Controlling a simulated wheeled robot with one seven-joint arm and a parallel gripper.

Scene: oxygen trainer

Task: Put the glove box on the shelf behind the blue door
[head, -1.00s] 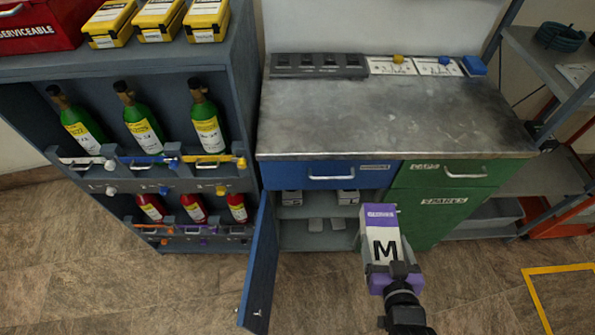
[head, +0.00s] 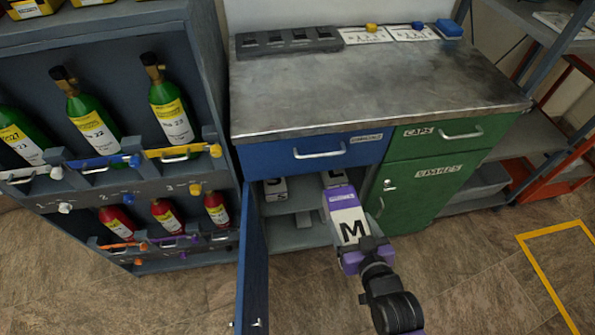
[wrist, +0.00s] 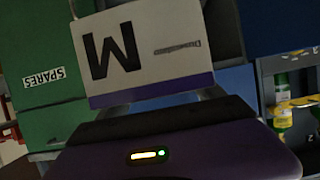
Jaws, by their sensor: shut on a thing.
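The glove box (head: 347,218) is white and purple with a large black M. My gripper (head: 364,247) is shut on its near end and holds it in front of the cupboard opening. In the wrist view the box (wrist: 148,50) fills the space ahead of the gripper. The blue door (head: 252,265) stands open, swung out toward me, left of the box. Behind it is the grey shelf (head: 296,203), holding a white box marked S (head: 276,189) at left and another white box (head: 333,178) at right. The held box hides part of the shelf.
The blue drawer (head: 315,152) is shut just above the opening. The green cupboard (head: 425,185) is shut on the right. A grey rack with green bottles (head: 172,110) stands left of the open door. Bare shelf shows between the two white boxes.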

